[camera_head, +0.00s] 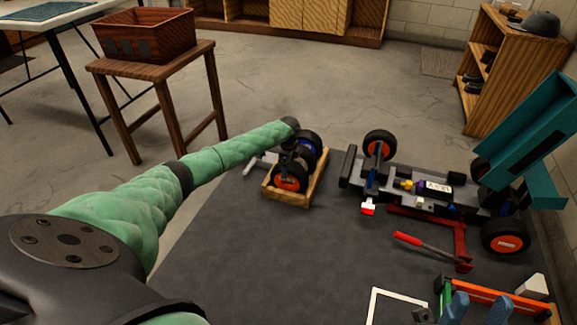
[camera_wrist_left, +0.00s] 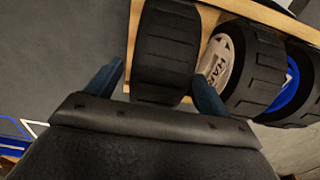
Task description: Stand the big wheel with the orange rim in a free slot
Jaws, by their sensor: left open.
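A small wooden rack (camera_head: 291,197) stands on the dark mat, holding upright wheels. A black-tyred wheel with an orange rim (camera_head: 289,178) stands at its near end, and a blue-rimmed wheel (camera_head: 309,141) at its far end. My left gripper (camera_head: 289,152) is over the rack, partly hidden by its own wrist. In the left wrist view its open fingers straddle a black tyre (camera_wrist_left: 167,52), whose rim is hidden. Beside it are a pale-rimmed wheel (camera_wrist_left: 219,62) and the blue-rimmed wheel (camera_wrist_left: 287,90). My right gripper's (camera_head: 477,312) blue fingers are apart at the bottom right.
The RC car (camera_head: 425,190) sits right of the rack, with orange-rimmed wheels fitted. A red-handled jack (camera_head: 425,243) is by it. A teal panel (camera_head: 530,130) leans at the right. A white-edged square (camera_head: 398,294) lies near the front. The mat's middle is clear.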

